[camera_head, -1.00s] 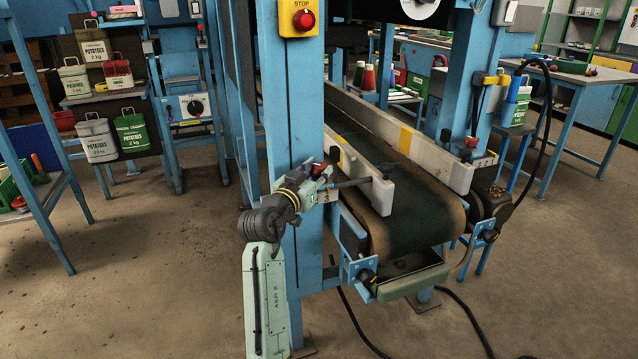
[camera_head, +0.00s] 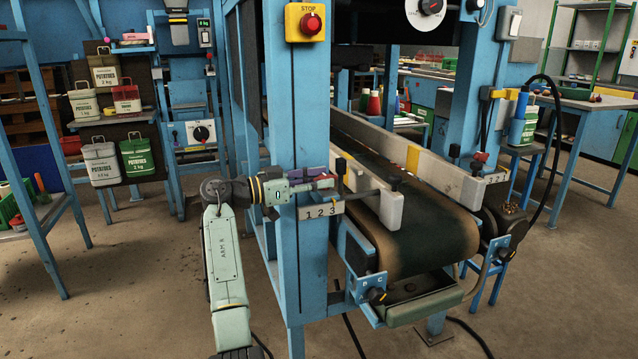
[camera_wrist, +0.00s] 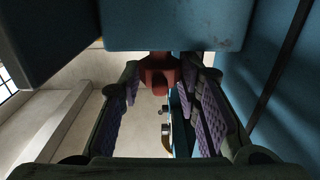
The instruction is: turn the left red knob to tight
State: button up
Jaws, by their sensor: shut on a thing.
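The left red knob (camera_head: 326,183) sits above a plate marked 1 2 3 (camera_head: 321,210) on the near blue post, beside the conveyor's left guide rail. My gripper (camera_head: 314,178) reaches it from the left, nearly level, with its purple pads closed around the knob. In the wrist view the red knob (camera_wrist: 158,75) shows between the two pads, below a blue beam. The pads partly hide the knob in the head view, and I cannot read its exact turn. A second red knob (camera_head: 481,157) sits on the right side by a similar numbered plate (camera_head: 496,178).
The dark conveyor belt (camera_head: 415,235) runs away between pale guide rails (camera_head: 380,205). The blue post (camera_head: 300,110) with a red stop button (camera_head: 310,22) stands close to my gripper. Black cables lie on the floor. The floor at the left is open.

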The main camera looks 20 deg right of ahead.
jog(key=shift+f+g, duration=0.1)
jog(key=shift+g, duration=0.2)
jog(key=o, duration=1.1)
jog(key=shift+d, duration=0.1)
jog(key=a, duration=1.2)
jog(key=shift+s, duration=0.1)
jog(key=shift+a, duration=0.1)
